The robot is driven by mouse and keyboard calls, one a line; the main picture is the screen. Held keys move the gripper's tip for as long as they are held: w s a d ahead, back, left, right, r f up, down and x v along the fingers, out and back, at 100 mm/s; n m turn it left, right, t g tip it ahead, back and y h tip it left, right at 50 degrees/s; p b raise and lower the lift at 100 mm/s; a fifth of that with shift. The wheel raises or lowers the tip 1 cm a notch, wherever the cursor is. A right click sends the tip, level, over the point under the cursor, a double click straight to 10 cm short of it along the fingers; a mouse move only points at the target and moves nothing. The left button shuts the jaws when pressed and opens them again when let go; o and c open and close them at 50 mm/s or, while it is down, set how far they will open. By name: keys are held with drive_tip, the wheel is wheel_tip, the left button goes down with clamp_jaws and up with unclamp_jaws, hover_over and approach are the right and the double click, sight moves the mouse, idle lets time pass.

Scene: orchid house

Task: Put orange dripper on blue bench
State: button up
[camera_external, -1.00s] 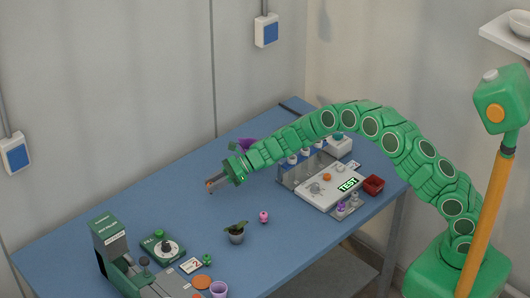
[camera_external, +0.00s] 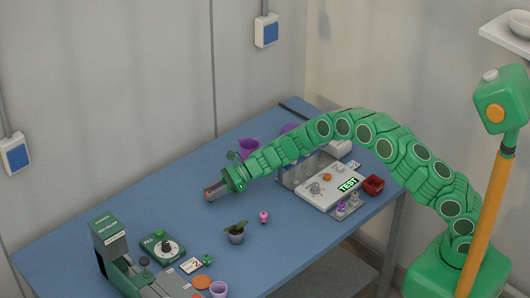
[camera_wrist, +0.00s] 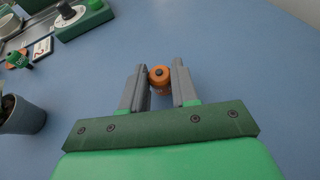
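The orange dripper (camera_wrist: 160,75) is between the two grey fingers of my gripper (camera_wrist: 160,88) in the wrist view, with a dark centre on its end. Both fingers appear to touch its sides. In the external view my gripper (camera_external: 212,190) is low over the far middle part of the blue bench (camera_external: 300,235), with a bit of orange showing at the fingertips. The bench also fills the wrist view (camera_wrist: 250,60). I cannot tell whether the dripper touches the bench top.
A potted plant (camera_external: 235,234) and a pink item (camera_external: 264,217) stand nearer the front. A green dial device (camera_external: 163,248) is at the left. Purple pots (camera_external: 249,147) stand behind my arm. A white TEST tray (camera_external: 325,192) and red bin (camera_external: 373,184) are right.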

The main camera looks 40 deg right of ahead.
drive_tip(key=o, duration=0.4)
drive_tip(key=shift+c, duration=0.2)
drive_tip(key=shift+r, duration=0.15)
drive_tip(key=shift+s+d+r, duration=0.1)
drive_tip(key=shift+d, duration=0.15)
drive_tip(key=v, duration=0.2)
drive_tip(key=shift+d+r, duration=0.25)
drive_tip(key=shift+r, duration=0.2)
wheel_tip(320, 180, up, 6)
drive_tip(key=shift+s+r, duration=0.1)
drive_tip(key=shift+r, duration=0.05)
